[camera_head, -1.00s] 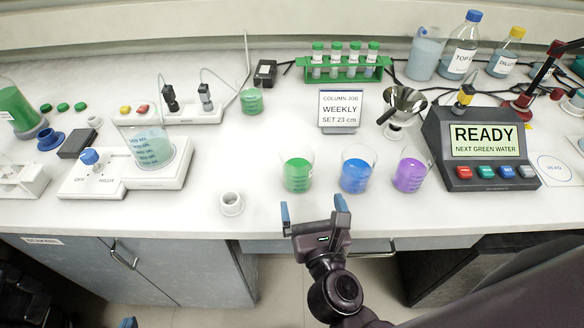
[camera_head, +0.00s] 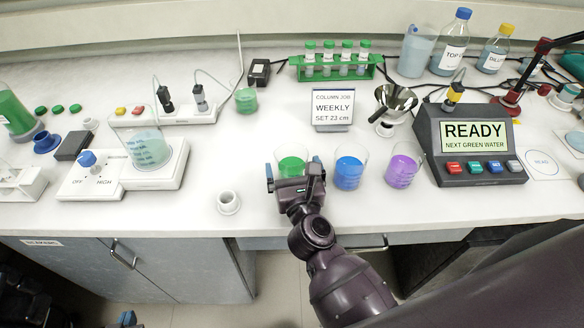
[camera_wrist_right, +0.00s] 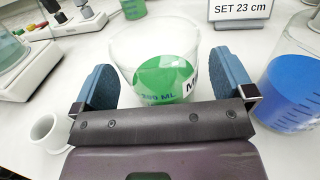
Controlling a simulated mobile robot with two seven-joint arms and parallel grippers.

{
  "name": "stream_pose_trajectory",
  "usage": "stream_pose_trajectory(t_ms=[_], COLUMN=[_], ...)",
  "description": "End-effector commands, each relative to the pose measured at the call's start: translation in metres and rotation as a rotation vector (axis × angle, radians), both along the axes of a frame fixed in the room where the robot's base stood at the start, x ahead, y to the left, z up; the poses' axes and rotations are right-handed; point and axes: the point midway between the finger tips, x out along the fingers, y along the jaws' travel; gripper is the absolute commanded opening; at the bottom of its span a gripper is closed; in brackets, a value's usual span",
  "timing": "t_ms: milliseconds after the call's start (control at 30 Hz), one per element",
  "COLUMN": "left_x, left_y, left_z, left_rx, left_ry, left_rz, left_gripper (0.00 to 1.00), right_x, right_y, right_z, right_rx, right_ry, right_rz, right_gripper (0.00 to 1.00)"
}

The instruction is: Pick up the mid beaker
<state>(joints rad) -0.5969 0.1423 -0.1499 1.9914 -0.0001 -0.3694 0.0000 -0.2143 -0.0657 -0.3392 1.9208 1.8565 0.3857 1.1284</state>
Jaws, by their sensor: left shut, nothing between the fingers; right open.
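A clear beaker of green liquid (camera_head: 292,164) stands upright on the bench, leftmost of a front row of three. In the right wrist view this green beaker (camera_wrist_right: 158,62) carries a white label with an "M" partly showing. My right gripper (camera_head: 294,176) is open, with its blue-padded fingers on either side of the green beaker's near part. In the right wrist view the right gripper (camera_wrist_right: 165,80) has no clear contact with the glass. A blue beaker (camera_head: 349,172) stands in the middle of the row. Only the tip of my left gripper (camera_head: 127,318) shows at the bottom edge.
A purple beaker (camera_head: 402,170) stands right of the blue one, near the READY console (camera_head: 470,145). A small white cup (camera_head: 228,202) sits left of my right gripper.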

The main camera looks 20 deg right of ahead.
Motion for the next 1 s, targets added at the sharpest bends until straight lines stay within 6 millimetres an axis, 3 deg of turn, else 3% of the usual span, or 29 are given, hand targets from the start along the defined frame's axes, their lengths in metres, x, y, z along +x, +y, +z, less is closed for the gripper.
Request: stream_pose_trajectory(t_ms=[367,767,1000], left_x=[-0.0004,-0.0053,-0.0048], left_y=[0.0003,0.0011,0.0010], left_z=[0.0005,-0.0021,-0.0011], left_rx=[0.000,0.001,0.001], left_ry=[0.001,0.010,0.009], left_rz=[0.000,0.003,0.003], left_gripper=[0.00,0.00,0.00], right_x=[0.0093,0.0091,0.0092], right_y=[-0.0013,-0.0013,-0.0011], right_z=[-0.0001,0.0000,0.0017], right_rx=[0.000,0.000,0.001], right_ry=[0.001,0.000,-0.001], right_rz=[0.000,0.000,0.001], right_gripper=[1.00,0.41,0.41])
